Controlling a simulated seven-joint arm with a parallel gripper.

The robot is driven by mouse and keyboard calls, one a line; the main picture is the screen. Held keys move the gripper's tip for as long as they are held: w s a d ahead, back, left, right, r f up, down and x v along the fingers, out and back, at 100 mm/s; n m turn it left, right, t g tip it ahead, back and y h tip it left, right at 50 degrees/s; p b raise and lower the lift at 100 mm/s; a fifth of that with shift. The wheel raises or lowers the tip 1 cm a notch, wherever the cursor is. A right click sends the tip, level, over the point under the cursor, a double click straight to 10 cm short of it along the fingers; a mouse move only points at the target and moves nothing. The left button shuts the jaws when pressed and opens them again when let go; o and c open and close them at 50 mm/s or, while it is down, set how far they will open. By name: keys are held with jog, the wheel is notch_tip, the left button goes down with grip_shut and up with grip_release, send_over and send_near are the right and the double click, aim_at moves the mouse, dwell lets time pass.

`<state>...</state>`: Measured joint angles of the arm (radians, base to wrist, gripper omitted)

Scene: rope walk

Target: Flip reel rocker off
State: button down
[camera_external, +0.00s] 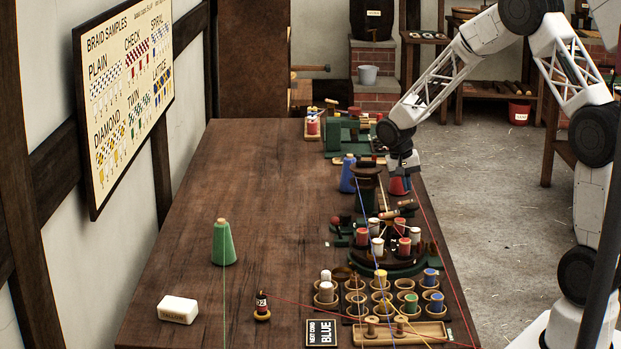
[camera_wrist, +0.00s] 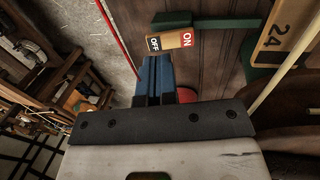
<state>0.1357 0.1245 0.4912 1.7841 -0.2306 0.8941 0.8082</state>
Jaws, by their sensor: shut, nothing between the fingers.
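The reel rocker (camera_wrist: 170,41) shows in the wrist view, near the top middle. It carries a black OFF label at its left end and a red ON label at its right end. I cannot tell which end is pressed down. My gripper (camera_wrist: 153,62) is shut and empty, its bluish fingertips just below the OFF end in the picture; contact is unclear. The rocker cannot be made out there.
A blue cone (camera_external: 348,174) stands left of my gripper. Taut cords cross the bench (camera_external: 210,170). The bench's left half is mostly clear.

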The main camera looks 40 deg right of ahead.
aim_at(410, 201)
jog(key=shift+x, duration=1.7)
jog(key=shift+s+d, duration=0.1)
